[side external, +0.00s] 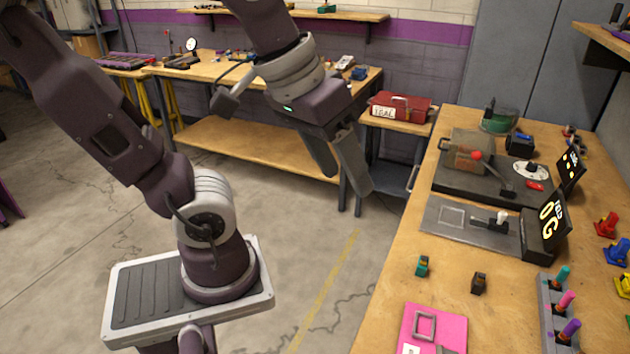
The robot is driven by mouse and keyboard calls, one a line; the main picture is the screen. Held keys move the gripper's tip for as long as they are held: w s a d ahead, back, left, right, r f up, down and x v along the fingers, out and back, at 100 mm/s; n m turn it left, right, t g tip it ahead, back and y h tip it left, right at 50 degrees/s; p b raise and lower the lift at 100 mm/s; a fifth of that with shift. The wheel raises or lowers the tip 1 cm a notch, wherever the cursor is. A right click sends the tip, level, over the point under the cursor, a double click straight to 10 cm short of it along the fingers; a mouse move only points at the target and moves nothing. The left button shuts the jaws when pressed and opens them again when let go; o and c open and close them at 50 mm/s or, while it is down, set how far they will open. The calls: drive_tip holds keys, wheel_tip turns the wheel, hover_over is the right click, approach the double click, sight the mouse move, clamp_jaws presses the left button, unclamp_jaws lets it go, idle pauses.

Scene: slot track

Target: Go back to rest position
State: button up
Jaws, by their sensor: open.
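My gripper (352,184) hangs in the air left of the wooden workbench (400,290). Its two fingers point down and to the right and hold nothing. The gap between the fingers is narrow from this angle. The gripper is apart from the bench and everything on it. On the bench, a grey plate (440,232) with a square outline and a white-topped lever stands beside a dark display (546,230) with lit characters.
A dark board (456,184) with a red-knobbed mechanism lies farther back. A red toolbox (402,108) stands behind the gripper.

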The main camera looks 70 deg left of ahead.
drive_tip(key=s+m, duration=0.1)
drive_tip(key=s+f+m, duration=0.2)
drive_tip(key=shift+s+a+t+y, duration=0.25)
drive_tip(key=shift+s+t+y, duration=0.05)
drive_tip(key=shift+s, duration=0.05)
idle(0.9)
